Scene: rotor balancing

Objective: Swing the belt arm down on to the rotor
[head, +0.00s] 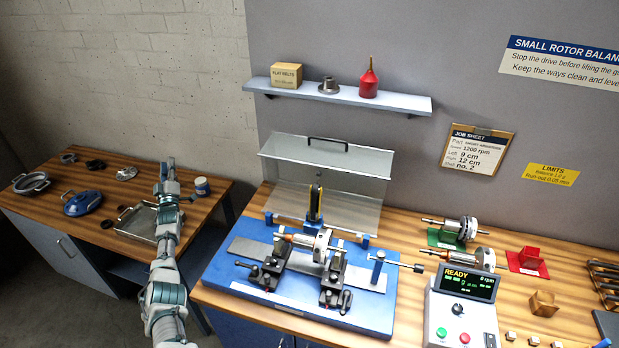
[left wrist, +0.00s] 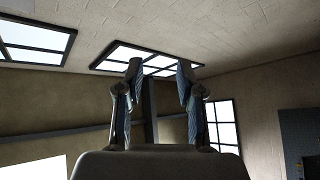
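The belt arm (head: 315,204), dark with a yellow part, stands upright behind the rotor on the blue balancing machine (head: 222,272) in the head view. The rotor (head: 321,245), metal with copper-coloured ends, lies across two dark pedestals. My left gripper (head: 168,168) is far left of the machine, raised in front of the side table and pointing up, well apart from the belt arm. In the left wrist view, its two fingers (left wrist: 160,92) stand apart with nothing between them. My right gripper is not in view.
A clear guard with a black handle (head: 327,143) stands raised behind the belt arm. The control box (head: 461,305) reads READY, right of the machine. Spare rotors (head: 457,232) lie beyond it. The side table (head: 95,205) holds pans and lids. A shelf (head: 350,97) hangs above.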

